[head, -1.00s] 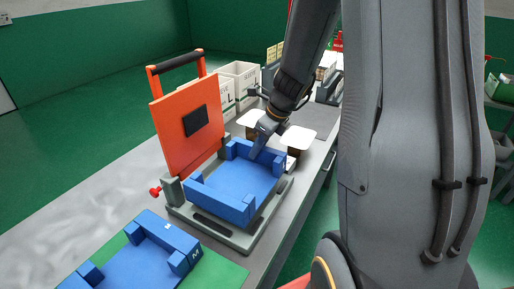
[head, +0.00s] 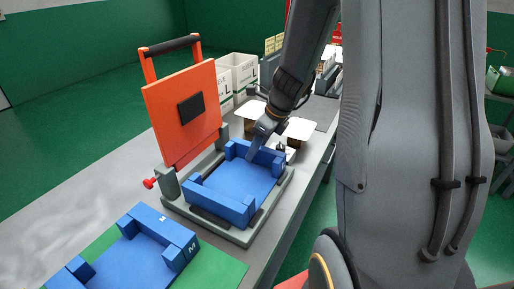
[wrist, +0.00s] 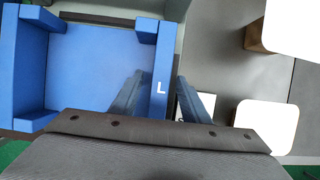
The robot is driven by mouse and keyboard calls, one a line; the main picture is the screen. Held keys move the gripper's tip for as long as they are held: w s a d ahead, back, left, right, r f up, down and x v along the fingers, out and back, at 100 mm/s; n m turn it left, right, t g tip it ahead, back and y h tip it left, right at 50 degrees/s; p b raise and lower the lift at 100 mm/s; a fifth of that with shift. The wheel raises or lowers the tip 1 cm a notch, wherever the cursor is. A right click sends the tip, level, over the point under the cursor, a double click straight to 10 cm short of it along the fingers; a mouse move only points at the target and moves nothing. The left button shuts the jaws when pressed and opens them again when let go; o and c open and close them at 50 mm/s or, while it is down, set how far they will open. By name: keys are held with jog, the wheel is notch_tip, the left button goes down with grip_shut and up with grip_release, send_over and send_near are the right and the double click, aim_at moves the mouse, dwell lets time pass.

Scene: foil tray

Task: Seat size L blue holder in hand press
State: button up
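The blue L holder (head: 240,184) lies flat in the grey bed of the hand press (head: 184,206), under its raised orange plate (head: 186,112). Its white L shows on the right wall in the wrist view (wrist: 161,106). My gripper (wrist: 162,76) is at that wall, which is the back-right wall in the head view. One finger is inside the holder and the other outside. The fingers look spread, with a small gap beside the wall on the inner side. The holder's underside and its contact with the bed are hidden.
A blue M holder (head: 140,255) sits on a green mat (head: 218,272) in front. White-lidded trays (head: 300,128) stand behind the press, close to my gripper. White boxes (head: 240,74) stand further back. A red knob (head: 150,183) sticks out at the press's left.

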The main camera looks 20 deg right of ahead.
jog(key=v, duration=0.7)
jog(key=shift+s+r, duration=0.1)
jog(key=shift+r, duration=0.3)
dwell(0.4)
